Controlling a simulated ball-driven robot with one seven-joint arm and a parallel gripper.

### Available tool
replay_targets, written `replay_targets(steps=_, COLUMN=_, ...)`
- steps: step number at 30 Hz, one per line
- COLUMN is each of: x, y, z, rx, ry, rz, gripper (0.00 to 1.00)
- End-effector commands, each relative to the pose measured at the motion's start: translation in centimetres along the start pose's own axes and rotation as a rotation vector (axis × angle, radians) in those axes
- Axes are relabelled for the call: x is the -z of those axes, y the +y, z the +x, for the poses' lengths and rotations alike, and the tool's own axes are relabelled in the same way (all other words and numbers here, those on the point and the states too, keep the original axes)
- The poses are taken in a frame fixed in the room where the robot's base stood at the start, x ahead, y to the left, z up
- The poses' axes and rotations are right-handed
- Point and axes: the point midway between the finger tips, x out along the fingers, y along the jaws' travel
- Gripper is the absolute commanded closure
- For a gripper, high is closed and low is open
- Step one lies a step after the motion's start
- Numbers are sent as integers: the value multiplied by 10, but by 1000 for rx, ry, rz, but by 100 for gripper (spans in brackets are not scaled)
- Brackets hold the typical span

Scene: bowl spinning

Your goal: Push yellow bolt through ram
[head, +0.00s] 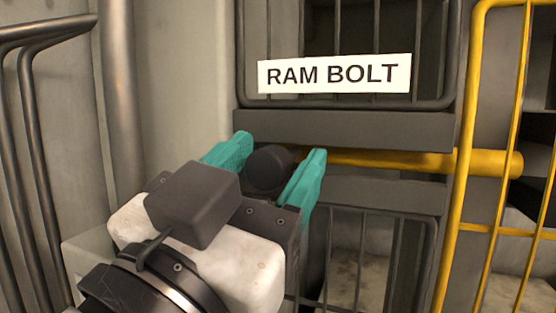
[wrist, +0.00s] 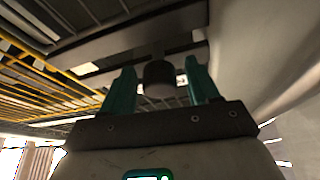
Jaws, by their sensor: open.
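The yellow bolt (head: 400,160) runs level across the dark grey ram under a white "RAM BOLT" sign (head: 335,74). Its right end sticks out past a yellow rail. A round dark knob (head: 270,168) sits at its left end and also shows in the wrist view (wrist: 158,78). My gripper (head: 281,146) is open, with one teal finger on each side of the knob; it also shows in the wrist view (wrist: 160,66). Gaps show beside the knob in the wrist view, and the fingers are not closed on it.
A yellow barred gate (head: 466,200) stands at the right. Dark barred frames lie above and below the ram. Black curved pipes (head: 35,150) and a thick grey post (head: 120,90) stand at the left beside a pale wall (head: 185,80).

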Motion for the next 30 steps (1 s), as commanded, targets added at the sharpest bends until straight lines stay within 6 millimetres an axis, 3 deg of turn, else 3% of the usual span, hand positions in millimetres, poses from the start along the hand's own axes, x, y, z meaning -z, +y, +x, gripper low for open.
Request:
replay_targets(steps=2, x=0, y=0, z=0, rx=0, ry=0, rz=0, gripper=40)
replay_targets(steps=21, x=0, y=0, z=0, rx=0, ry=0, rz=-1, gripper=100)
replay_targets(steps=30, x=0, y=2, z=-1, rx=0, ry=0, rz=0, gripper=100)
